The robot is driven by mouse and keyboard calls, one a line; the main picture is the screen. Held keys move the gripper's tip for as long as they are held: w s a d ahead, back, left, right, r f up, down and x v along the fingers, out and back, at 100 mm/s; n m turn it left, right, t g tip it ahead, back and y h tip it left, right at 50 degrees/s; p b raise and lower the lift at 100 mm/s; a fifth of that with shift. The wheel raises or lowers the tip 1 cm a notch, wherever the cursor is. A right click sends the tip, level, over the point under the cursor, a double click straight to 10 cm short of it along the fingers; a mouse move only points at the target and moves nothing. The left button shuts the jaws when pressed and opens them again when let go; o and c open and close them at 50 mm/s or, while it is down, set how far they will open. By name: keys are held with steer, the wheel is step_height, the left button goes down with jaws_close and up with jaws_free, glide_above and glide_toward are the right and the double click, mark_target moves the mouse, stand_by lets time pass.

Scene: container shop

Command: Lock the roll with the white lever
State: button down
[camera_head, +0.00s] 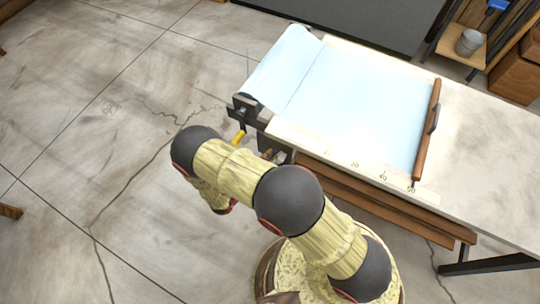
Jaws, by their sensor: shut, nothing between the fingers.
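A pale blue-white roll (277,68) lies across the left end of the worktable, with its sheet (360,100) spread flat over the tabletop to the right. A dark bracket (245,106) holds the roll's near end. A small yellow handle-like part (238,137) sticks out below this bracket. I cannot make out a white lever; the near side under the table edge is partly hidden by my arm. My arm reaches up from the bottom and bends down at the left of the table.
A wooden bar (428,130) with a dark handle lies across the sheet's right end. The worktable (480,155) is bare further right. A grey bucket (469,43) stands on a wooden shelf at the upper right.

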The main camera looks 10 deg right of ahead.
steer(key=w+a+r, duration=0.1)
steer(key=w+a+r+b, duration=0.1)
steer(key=a, duration=0.1)
steer(key=shift+w, duration=0.15)
steer(key=p+v, duration=0.2)
steer(key=v, duration=0.8)
steer(key=shift+d, duration=0.15)
